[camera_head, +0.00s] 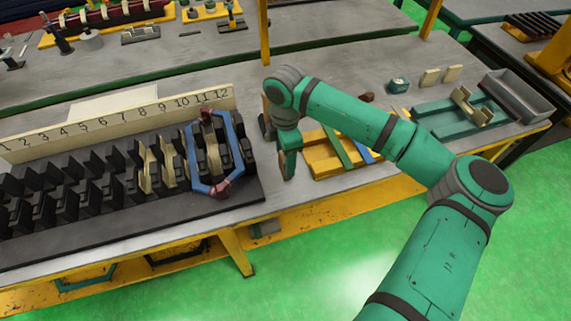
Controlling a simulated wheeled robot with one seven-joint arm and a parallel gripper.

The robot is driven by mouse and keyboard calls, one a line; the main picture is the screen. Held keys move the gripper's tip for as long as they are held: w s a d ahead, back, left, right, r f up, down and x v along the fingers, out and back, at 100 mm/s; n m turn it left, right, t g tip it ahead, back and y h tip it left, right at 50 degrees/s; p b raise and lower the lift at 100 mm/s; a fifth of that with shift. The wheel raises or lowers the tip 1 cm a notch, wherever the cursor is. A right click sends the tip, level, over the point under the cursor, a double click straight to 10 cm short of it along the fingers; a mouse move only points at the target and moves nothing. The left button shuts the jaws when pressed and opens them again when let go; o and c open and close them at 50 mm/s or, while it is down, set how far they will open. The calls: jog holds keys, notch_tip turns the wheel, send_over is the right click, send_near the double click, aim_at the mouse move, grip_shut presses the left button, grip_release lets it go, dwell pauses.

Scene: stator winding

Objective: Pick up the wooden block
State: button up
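My green arm reaches in from the lower right over the grey workbench. My gripper (289,166) points down near the bench's front edge, beside the black slotted fixture; its fingers show edge-on, and I cannot tell whether they are apart or hold anything. No piece is clearly marked as the wooden block. A small dark brown piece (366,97) lies nearer, behind my forearm. The arm hides part of the bench.
A blue hexagonal coil (222,152) sits on the black fixture (90,195), behind which stands a numbered board (120,117). A green stand (440,121) and grey tray (519,96) are at the right end.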

jog(key=c, duration=1.4)
jog(key=shift+c, duration=0.5)
jog(key=shift+r, duration=0.1)
